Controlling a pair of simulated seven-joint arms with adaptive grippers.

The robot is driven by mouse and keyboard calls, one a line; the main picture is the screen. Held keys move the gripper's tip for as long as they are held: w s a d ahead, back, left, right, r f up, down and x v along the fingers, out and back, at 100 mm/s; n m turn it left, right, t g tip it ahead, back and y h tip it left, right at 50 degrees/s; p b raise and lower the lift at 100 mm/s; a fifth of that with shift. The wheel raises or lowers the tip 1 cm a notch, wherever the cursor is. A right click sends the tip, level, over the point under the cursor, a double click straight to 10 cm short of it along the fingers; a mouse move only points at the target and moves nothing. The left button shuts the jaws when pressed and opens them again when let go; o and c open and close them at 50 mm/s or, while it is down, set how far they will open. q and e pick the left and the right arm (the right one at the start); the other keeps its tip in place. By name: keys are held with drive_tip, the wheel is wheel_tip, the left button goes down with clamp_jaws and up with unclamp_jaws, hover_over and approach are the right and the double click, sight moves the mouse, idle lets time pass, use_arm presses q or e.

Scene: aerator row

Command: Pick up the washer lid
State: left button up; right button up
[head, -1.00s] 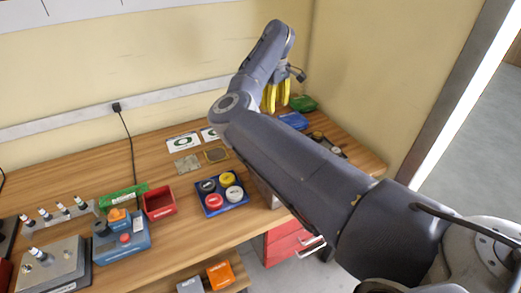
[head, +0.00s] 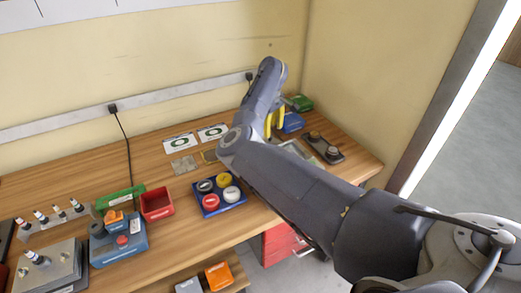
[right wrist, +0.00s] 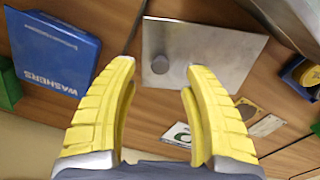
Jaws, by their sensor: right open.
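A flat grey metal plate with a round knob, which looks like the washer lid (right wrist: 215,57), lies near the top middle of the right wrist view. In the head view it is mostly hidden behind my arm. My right gripper (right wrist: 160,68) is open, with its yellow fingertips on either side of the knob in the picture; I cannot tell how far above it they are. Nothing is between the fingers in their grip. The right gripper also shows in the head view (head: 275,124), partly hidden by its arm. My left gripper is not in view.
A blue box marked WASHERS (right wrist: 48,55) lies left of the fingers, with a green bin (right wrist: 8,88) beyond it. A dark tray (head: 322,147) stands at the table's right. A blue tray with several coloured caps (head: 210,210) and a red bin (head: 157,204) are nearer the middle.

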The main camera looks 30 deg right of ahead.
drive_tip(key=shift+w+f, duration=0.1)
drive_tip(key=shift+f, duration=2.15)
clamp_jaws()
